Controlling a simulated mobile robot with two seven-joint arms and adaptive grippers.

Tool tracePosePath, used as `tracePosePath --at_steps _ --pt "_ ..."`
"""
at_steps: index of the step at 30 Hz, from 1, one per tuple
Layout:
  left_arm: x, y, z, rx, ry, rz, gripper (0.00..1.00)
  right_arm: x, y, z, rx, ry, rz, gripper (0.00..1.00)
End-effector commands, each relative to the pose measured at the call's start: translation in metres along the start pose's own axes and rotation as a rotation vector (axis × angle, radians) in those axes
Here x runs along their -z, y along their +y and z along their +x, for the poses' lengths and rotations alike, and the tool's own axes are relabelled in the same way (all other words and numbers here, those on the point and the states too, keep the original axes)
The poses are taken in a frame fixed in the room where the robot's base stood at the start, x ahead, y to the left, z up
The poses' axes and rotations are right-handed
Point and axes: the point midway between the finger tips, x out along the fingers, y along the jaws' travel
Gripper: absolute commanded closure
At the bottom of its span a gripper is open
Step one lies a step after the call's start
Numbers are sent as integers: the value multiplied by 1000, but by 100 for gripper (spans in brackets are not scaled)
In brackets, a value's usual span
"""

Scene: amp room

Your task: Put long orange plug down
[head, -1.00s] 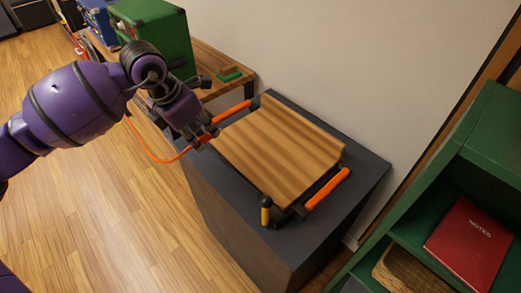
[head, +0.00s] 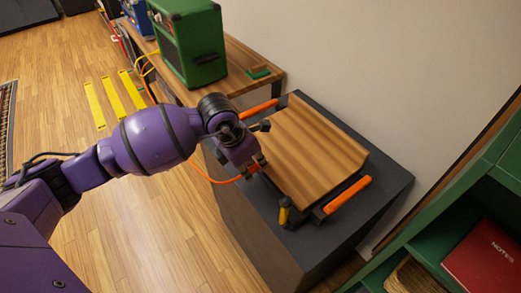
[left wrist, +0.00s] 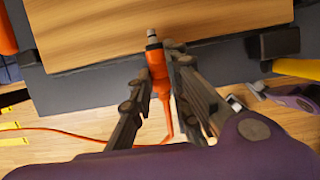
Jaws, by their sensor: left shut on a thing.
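The long orange plug (left wrist: 158,72) shows in the left wrist view with its grey metal tip over the near edge of a wooden board. My left gripper (left wrist: 159,65) is shut on it. In the head view my left gripper (head: 255,167) is at the board's left edge and hides most of the plug. An orange cable (head: 207,179) trails from the plug to the left. I cannot tell whether the plug touches anything below. A purple part of mine with grey pieces (left wrist: 262,92), perhaps my right gripper, shows at the right of the left wrist view; its fingers are unclear.
The wooden board (head: 310,145) lies on a dark box (head: 385,188), with orange bars (head: 347,195) at its ends. A yellow-and-black handle (head: 285,214) stands at its near corner. A green amp (head: 188,42) sits on a wooden bench behind. Green shelves (head: 445,215) stand at right.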

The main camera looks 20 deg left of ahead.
Motion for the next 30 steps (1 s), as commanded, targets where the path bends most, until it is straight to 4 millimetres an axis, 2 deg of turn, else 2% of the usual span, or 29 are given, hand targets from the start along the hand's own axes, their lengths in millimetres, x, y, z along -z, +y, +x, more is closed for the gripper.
tracePosePath --at_steps 10,11,15,24,30 --pt "3 0 8 1 1 0 100 -6 0 2 0 -7 0 100" --pt "3 0 7 0 1 0 81 -6 0 2 0 -8 0 100" --pt "2 0 6 0 0 0 65 -8 0 0 -1 -13 1 100" --pt "1 0 5 0 -1 0 65 -11 0 -3 -2 -18 2 100" --pt "-2 2 -18 -4 -4 2 65 -5 0 -5 -2 -10 2 100"
